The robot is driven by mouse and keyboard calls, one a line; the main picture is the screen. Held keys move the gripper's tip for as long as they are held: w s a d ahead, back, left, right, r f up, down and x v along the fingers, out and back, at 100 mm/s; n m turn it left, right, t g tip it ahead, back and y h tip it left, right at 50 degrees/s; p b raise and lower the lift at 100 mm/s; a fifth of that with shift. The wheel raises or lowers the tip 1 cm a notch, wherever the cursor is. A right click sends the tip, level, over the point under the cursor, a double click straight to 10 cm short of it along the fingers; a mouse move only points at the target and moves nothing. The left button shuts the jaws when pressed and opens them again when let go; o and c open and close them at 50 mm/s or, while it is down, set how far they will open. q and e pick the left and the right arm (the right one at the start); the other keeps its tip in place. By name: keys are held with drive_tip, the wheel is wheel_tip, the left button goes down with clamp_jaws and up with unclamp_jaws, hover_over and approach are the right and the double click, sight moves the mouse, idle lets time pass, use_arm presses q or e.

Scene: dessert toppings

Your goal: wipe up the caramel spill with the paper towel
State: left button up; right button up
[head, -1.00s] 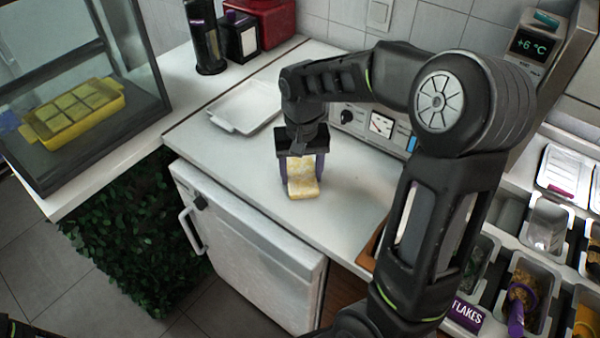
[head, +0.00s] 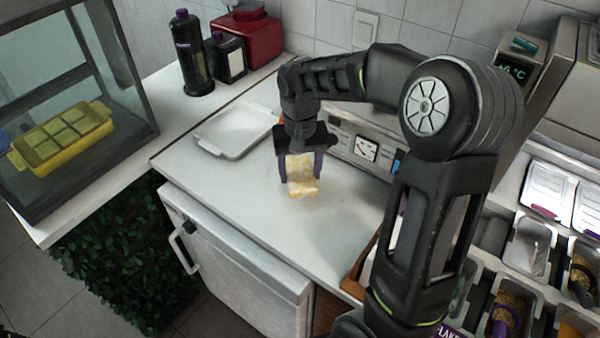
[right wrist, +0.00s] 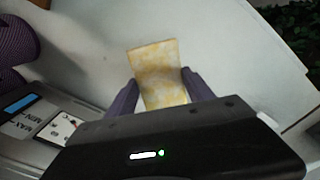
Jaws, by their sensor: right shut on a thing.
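My right gripper (head: 301,172) is shut on the paper towel (head: 302,186), low over the pale counter (head: 260,205). The towel is a folded pad, white with yellow-amber blotches. It also shows between the purple fingers in the right wrist view (right wrist: 160,75). Its lower end looks to be at or very near the counter top; I cannot tell whether it touches. I see no distinct caramel patch on the bare counter around it; any spill under the towel is hidden. My left gripper is not in view.
A white tray (head: 236,131) lies behind and left of the gripper. A control panel (head: 366,148) stands close behind it at right. A black bottle (head: 190,60) and a napkin box (head: 228,58) stand at the back. Topping containers (head: 530,245) are at right. The counter's front is clear.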

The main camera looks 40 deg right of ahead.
drive_tip(key=shift+r+p, duration=1.15)
drive_tip(key=shift+r, duration=0.65)
drive_tip(key=shift+a, duration=0.1)
